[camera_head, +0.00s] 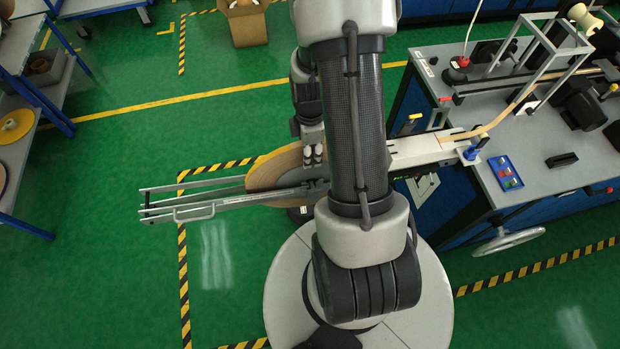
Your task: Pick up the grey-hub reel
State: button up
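A large tan reel (264,172) stands on edge in a long grey metal frame (185,213), left of my arm. My gripper (315,156) is partly visible beside the right part of this reel, below my wrist. It is small and partly covered by my arm, so I cannot tell whether it is open or touches the reel. A yellow reel (14,126) lies on the left rack.
A blue-legged rack (40,100) stands at the left. A grey workbench (560,185) with a machine, a tape path and a handwheel (508,241) fills the right. A cardboard box (247,26) is at the back. Green floor with yellow-black stripes is clear at lower left.

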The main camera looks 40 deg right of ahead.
jog(key=shift+f, duration=0.3)
jog(key=shift+c, duration=0.3)
grip_shut()
jog(key=shift+r, duration=0.1)
dwell(0.6)
